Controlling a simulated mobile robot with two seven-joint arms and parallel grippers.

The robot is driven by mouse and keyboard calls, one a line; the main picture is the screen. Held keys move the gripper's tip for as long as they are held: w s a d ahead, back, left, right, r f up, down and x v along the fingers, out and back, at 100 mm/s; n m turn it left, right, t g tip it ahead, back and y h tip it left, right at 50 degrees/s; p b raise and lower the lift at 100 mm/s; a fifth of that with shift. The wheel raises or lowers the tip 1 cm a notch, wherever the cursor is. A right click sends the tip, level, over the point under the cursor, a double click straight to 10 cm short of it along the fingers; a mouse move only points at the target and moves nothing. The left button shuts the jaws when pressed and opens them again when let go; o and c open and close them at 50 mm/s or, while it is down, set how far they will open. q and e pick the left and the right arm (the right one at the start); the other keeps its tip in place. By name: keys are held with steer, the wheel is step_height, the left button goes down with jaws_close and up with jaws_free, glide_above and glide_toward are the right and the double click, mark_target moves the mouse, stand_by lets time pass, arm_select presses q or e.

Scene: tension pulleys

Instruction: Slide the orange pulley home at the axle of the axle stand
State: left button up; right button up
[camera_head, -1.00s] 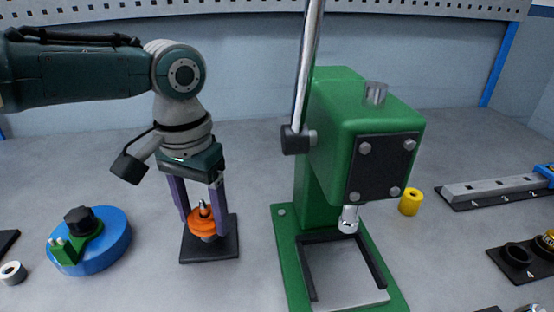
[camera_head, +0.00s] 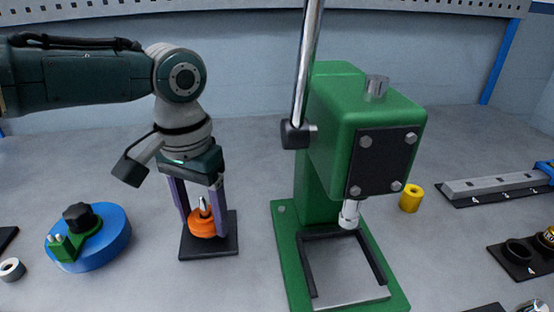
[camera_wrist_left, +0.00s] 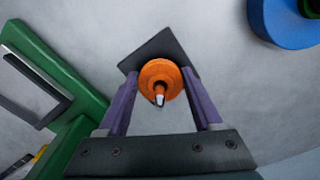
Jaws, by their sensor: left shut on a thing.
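The orange pulley (camera_head: 202,229) is around the axle (camera_head: 202,203) of the axle stand, whose dark square base (camera_head: 188,251) lies on the bench. The axle's pale tip sticks up through the pulley's centre. My left gripper (camera_head: 204,217) points down and is shut on the orange pulley, one purple finger on each side. In the left wrist view the pulley (camera_wrist_left: 161,72) sits between the fingers over the stand's base (camera_wrist_left: 160,44). The pulley's underside is hidden, so I cannot tell whether it touches the stand's shoulder. My right gripper is not in view.
A green press (camera_head: 308,180) with a tall lever stands close to the right of the stand. A blue disc with a black knob (camera_head: 115,244) lies to the left. A yellow cylinder (camera_head: 411,199) and a grey rail (camera_head: 495,188) are farther right.

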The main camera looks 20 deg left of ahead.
arm_select(q)
steer(key=o, duration=1.5)
step_height(320, 180, up, 10)
steer(key=shift+f+p, duration=0.1)
steer(key=shift+p, duration=0.65)
